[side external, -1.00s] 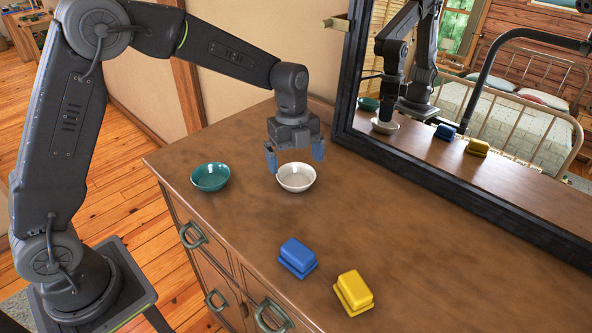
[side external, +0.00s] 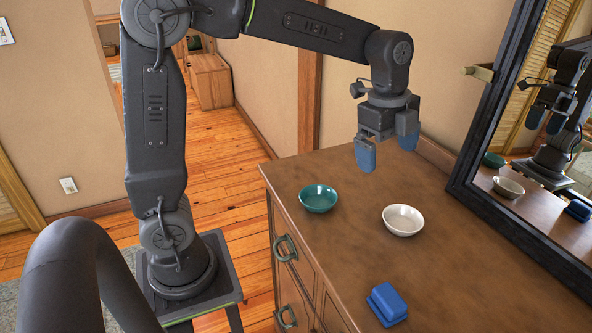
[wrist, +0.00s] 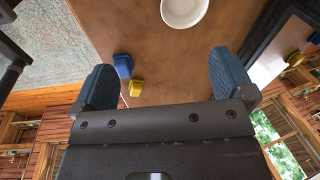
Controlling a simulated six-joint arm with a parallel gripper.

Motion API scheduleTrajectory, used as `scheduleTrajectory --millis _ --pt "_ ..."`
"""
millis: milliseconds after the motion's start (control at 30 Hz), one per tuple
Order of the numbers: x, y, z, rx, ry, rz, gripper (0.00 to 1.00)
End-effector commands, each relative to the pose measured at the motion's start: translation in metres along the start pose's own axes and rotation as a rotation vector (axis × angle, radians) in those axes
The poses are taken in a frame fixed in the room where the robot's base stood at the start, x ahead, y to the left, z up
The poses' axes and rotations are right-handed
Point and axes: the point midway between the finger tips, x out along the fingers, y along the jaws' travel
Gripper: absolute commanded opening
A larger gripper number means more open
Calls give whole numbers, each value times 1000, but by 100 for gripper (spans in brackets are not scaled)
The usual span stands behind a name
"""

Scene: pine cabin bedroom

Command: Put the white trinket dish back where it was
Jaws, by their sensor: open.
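The white trinket dish (side external: 403,221) sits upright on the brown dresser top (side external: 340,240), right of a teal bowl (side external: 318,199) and apart from it. My gripper (side external: 386,150) is open and empty, raised above the dresser, clear of the dish and up and left of it in the side view. In the wrist view the dish (wrist: 184,11) is at the top edge, partly cut off, beyond my open fingers (wrist: 165,82). Nothing is between the fingers.
A blue block-like box (side external: 387,303) lies nearer the front; it also shows in the wrist view (wrist: 123,66) beside a yellow one (wrist: 137,88). A dark-framed mirror (side external: 505,205) stands along the dresser's right side. The top between dish and blue box is bare.

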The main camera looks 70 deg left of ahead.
Motion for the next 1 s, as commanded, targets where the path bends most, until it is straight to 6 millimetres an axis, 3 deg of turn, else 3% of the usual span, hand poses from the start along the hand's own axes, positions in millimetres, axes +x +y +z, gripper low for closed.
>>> scheduleTrajectory --millis 33,200,400,500,700,1000 --pt "-13 20 4 -124 1 -44 100" --pt "-31 82 18 -583 43 -173 100" --pt "-27 146 33 -1063 155 -288 100" --pt "-20 166 38 -1228 210 -319 100" --pt "-13 181 43 -1378 264 -339 100" --pt "-12 182 43 -1385 265 -338 100"
